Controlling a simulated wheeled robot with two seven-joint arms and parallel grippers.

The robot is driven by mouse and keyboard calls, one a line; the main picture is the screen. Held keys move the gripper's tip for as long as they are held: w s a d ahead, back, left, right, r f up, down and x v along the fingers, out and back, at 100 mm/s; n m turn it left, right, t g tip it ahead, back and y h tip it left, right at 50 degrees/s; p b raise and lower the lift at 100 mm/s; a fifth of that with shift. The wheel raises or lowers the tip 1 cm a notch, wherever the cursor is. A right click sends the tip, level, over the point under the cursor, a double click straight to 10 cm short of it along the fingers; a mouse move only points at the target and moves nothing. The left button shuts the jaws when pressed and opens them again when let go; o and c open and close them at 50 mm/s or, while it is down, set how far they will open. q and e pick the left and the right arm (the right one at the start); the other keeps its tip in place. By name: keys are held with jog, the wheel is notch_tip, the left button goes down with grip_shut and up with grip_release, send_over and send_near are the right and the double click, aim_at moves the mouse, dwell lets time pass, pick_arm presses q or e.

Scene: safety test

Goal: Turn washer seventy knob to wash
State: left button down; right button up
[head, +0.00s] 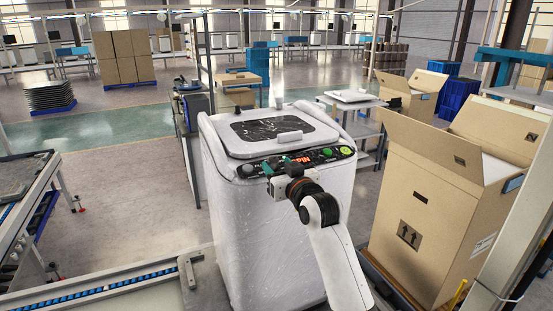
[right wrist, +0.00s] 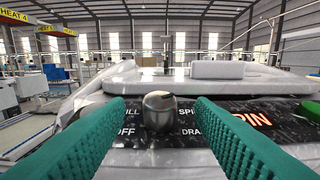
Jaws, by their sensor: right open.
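The white washer (head: 228,195) stands in the middle of the head view, with a dark control panel (head: 325,155) along its upper front edge. My right gripper (head: 282,164) reaches that panel from the front. In the right wrist view, the round metallic knob (right wrist: 160,110) sits between the two green finger pads, with a gap on each side. The right gripper is open around it. Labels FILL, OFF, SPIN and a partly covered DRAIN surround the knob; no WASH label shows. My left gripper is out of view.
A tall open cardboard box (head: 430,215) stands close on the right of the washer and my right arm. A conveyor (head: 110,295) runs along the front left. A small white table (head: 350,97) is behind the washer. The floor at left is partly clear.

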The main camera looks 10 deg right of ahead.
jog(key=shift+w+a, duration=0.15)
jog(key=shift+w, duration=0.65)
